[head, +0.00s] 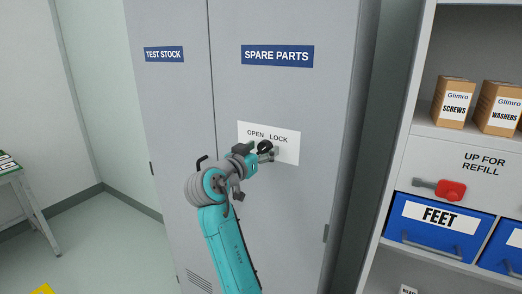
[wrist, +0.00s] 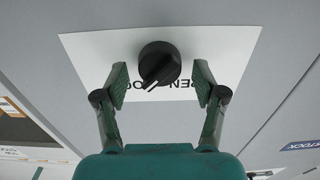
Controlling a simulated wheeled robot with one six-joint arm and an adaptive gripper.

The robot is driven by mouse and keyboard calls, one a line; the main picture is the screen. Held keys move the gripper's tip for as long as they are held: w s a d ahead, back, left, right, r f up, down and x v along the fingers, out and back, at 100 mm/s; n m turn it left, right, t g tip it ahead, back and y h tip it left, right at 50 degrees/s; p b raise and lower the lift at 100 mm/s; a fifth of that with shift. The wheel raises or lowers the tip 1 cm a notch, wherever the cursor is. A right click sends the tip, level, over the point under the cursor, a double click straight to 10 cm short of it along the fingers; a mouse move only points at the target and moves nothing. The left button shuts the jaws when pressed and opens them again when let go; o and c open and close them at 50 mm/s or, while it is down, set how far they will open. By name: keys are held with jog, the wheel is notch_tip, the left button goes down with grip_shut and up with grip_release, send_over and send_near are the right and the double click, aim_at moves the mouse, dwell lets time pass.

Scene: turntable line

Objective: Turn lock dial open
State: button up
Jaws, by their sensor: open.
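The lock dial (wrist: 159,60) is a round black knob on a white label plate (wrist: 85,50) marked OPEN and LOCK. The dial shows in the head view (head: 264,147) on the cabinet door, below the words. My gripper (wrist: 161,78) is open, with one finger on each side of the dial and a visible gap to each. In the head view my gripper (head: 267,153) is at the plate and partly covers the dial.
The plate is on a grey cabinet door (head: 280,100) labelled SPARE PARTS; the TEST STOCK door (head: 165,100) is on its left.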

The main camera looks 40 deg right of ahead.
jog(key=c, duration=1.1)
jog(key=shift+n, duration=0.3)
jog(key=n, duration=0.3)
jog(key=shift+w+n, duration=0.1)
jog(key=shift+n, duration=0.2)
jog(key=n, duration=0.4)
jog(key=shift+w+n, duration=0.1)
jog(key=shift+n, duration=0.2)
jog(key=n, duration=0.4)
jog(key=shift+a+f+n, duration=0.1)
jog(key=shift+f+n, duration=0.05)
jog(key=shift+n, duration=0.15)
jog(key=shift+f+n, duration=0.1)
jog(key=shift+n, duration=2.1)
